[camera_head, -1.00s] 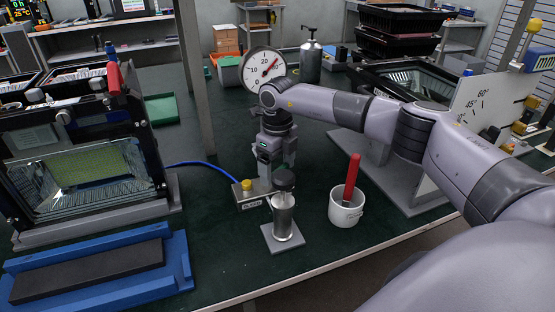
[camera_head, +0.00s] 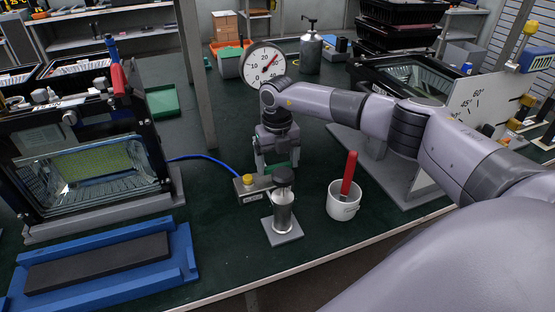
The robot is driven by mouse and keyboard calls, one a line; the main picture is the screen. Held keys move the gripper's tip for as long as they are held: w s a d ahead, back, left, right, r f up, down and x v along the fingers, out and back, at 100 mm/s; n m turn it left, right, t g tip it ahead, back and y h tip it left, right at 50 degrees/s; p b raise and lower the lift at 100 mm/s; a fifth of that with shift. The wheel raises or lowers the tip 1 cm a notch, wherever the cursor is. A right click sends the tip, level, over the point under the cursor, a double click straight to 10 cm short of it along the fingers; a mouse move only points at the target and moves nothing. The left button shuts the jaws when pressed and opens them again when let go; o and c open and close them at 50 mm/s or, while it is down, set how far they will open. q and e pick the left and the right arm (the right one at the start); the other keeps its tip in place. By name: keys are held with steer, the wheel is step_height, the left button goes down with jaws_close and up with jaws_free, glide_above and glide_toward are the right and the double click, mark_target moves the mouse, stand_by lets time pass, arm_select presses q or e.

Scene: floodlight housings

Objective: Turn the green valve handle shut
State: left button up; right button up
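My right arm reaches in from the right. Its gripper (camera_head: 277,165) points down over the small grey valve block (camera_head: 251,195), behind the metal cylinder with a dark knob (camera_head: 283,208). A patch of green (camera_head: 279,169), probably the green valve handle, shows between and below the fingers. The gripper hides most of it, so I cannot tell its angle or whether the fingers are shut on it. A yellow cap (camera_head: 248,180) and a blue hose (camera_head: 205,158) are on the block's left. A round dial gauge (camera_head: 264,65) stands behind the arm. My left gripper is out of view.
A white cup (camera_head: 343,205) with a red-handled tool stands close on the right. A floodlight housing (camera_head: 85,165) and a blue tray (camera_head: 185,255) are on the left. A grey post (camera_head: 194,80) rises behind. Green bench top is clear between the tray and the cylinder.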

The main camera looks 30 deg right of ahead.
stand_by(0.3)
steer(key=o, duration=0.8)
steer(key=shift+o, duration=0.2)
steer(key=shift+r, duration=0.15)
step_height(320, 180, up, 7)
